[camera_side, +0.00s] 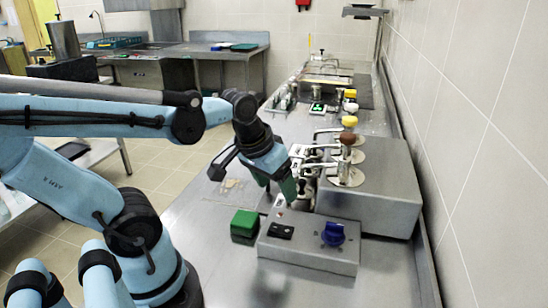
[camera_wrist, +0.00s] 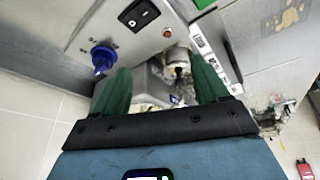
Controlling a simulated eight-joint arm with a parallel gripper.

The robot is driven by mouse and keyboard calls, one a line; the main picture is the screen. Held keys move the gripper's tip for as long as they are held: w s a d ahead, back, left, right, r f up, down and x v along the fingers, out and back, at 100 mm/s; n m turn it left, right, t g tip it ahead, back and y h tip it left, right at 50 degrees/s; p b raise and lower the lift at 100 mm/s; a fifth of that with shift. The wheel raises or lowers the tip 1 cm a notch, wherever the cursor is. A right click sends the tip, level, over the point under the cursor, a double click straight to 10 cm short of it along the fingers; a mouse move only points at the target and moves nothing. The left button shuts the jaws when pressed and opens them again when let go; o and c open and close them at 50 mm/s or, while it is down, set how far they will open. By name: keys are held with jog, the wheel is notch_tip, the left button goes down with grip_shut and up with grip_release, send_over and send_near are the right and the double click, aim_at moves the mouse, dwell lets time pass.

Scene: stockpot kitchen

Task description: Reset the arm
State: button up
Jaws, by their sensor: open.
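My gripper (camera_side: 279,186) has green fingers and is open with nothing between them. In the side view it hangs tilted down just above the back edge of a grey control box (camera_side: 310,243), near metal taps. Whether it touches anything there I cannot tell. In the wrist view my gripper (camera_wrist: 162,82) shows its two fingers spread apart, with metal fittings visible behind the gap. The box carries a blue knob (camera_side: 333,233), also in the wrist view (camera_wrist: 102,58), and a black rocker switch (camera_side: 281,231), also in the wrist view (camera_wrist: 139,14).
A green block (camera_side: 244,224) stands left of the control box. A large steel unit (camera_side: 372,190) with taps stands behind it, close to the tiled wall (camera_side: 480,120) on the right. The steel counter (camera_side: 205,265) is bare at the front left. A sink bench (camera_side: 235,60) stands far back.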

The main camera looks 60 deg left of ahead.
jog(key=d+m+t, duration=0.1)
jog(key=w+d+m+t, duration=0.1)
jog(key=d, duration=0.1)
jog(key=w+d+r+m, duration=0.1)
jog(key=shift+d+r+t+h, duration=0.1)
jog(key=shift+d+t+h, duration=0.3)
jog(key=shift+o, duration=0.2)
dwell(0.3)
jog(key=n+g, duration=0.7)
jog(key=n, duration=0.2)
send_over(245, 218)
jog(key=f, duration=0.2)
jog(key=shift+f, duration=5.85)
jog(key=shift+c, duration=0.2)
jog(key=c, duration=0.8)
jog(key=shift+c, duration=0.2)
